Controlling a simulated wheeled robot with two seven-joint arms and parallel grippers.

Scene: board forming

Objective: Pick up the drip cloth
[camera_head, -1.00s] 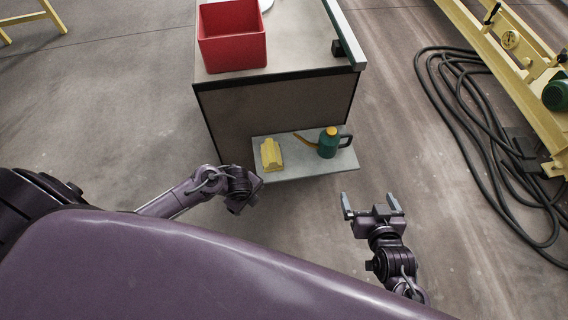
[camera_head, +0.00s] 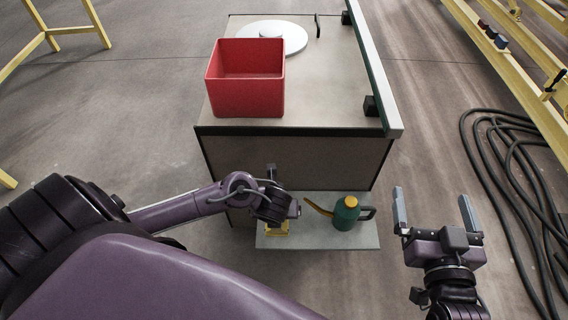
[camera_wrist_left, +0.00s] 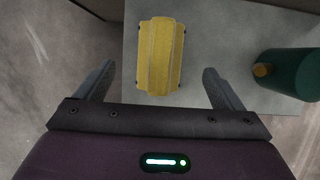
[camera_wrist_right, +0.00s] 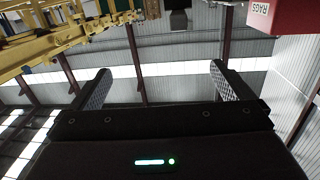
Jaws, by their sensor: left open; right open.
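The drip cloth looks like a folded yellow cloth (camera_wrist_left: 160,55) on the grey shelf (camera_wrist_left: 215,25) low on the cabinet's front. In the head view the cloth (camera_head: 277,230) is mostly hidden under my left gripper. My left gripper (camera_wrist_left: 158,80) is open over the shelf. In the left wrist view its fingers stand on either side of the cloth's near end, apart from it. My right gripper (camera_head: 432,200) is open and empty, right of the shelf, over the floor.
A green can with a yellow cap (camera_head: 346,214) stands on the shelf right of the cloth. A red bin (camera_head: 246,95) and a white disc (camera_head: 290,37) sit on the cabinet top. Black hoses (camera_head: 510,170) lie on the floor at right.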

